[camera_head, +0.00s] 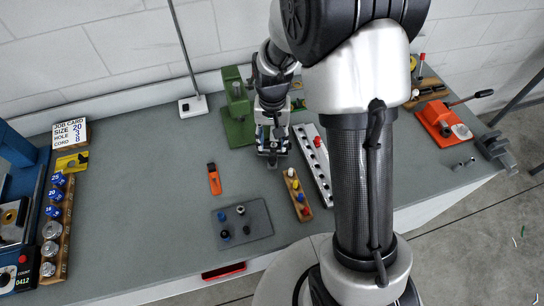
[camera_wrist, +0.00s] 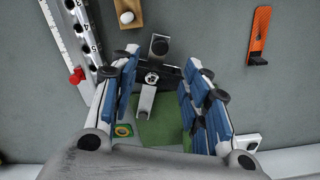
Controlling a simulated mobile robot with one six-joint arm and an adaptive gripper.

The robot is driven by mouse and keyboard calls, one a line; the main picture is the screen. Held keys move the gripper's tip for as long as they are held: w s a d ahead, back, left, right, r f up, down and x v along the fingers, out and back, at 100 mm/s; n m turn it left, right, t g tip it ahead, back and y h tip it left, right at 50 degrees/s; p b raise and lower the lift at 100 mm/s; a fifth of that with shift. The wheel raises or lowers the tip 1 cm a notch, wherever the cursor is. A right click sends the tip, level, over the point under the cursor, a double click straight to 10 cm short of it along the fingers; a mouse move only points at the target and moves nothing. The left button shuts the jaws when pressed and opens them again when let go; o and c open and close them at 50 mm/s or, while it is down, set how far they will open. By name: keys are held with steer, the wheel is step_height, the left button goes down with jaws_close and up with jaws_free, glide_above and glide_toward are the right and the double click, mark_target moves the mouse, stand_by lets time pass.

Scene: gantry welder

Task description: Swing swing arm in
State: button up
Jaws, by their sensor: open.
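A green machine (camera_head: 236,108) stands at the back of the bench, just left of my gripper (camera_head: 272,145). In the wrist view its green base (camera_wrist: 160,132) lies between my fingers. My gripper (camera_wrist: 158,78) is open and points down, its blue-padded fingers on either side of a dark bar (camera_wrist: 172,74) with a round metal fitting and a pale metal strip (camera_wrist: 146,98). I cannot tell for certain which of these is the swing arm, or whether the fingers touch it. My arm hides part of the machine in the head view.
A white slotted rail (camera_head: 314,165) and a wooden block with coloured pegs (camera_head: 297,194) lie right of my gripper. An orange-handled tool (camera_head: 214,178) and a grey plate with pegs (camera_head: 242,224) lie in front. A red lever device (camera_head: 443,122) stands right. The bench's left middle is clear.

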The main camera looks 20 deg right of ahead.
mark_target(272, 160)
step_height(272, 160, down, 9)
steer(key=shift+b, duration=0.95)
steer(key=shift+c, duration=0.5)
jaws_close()
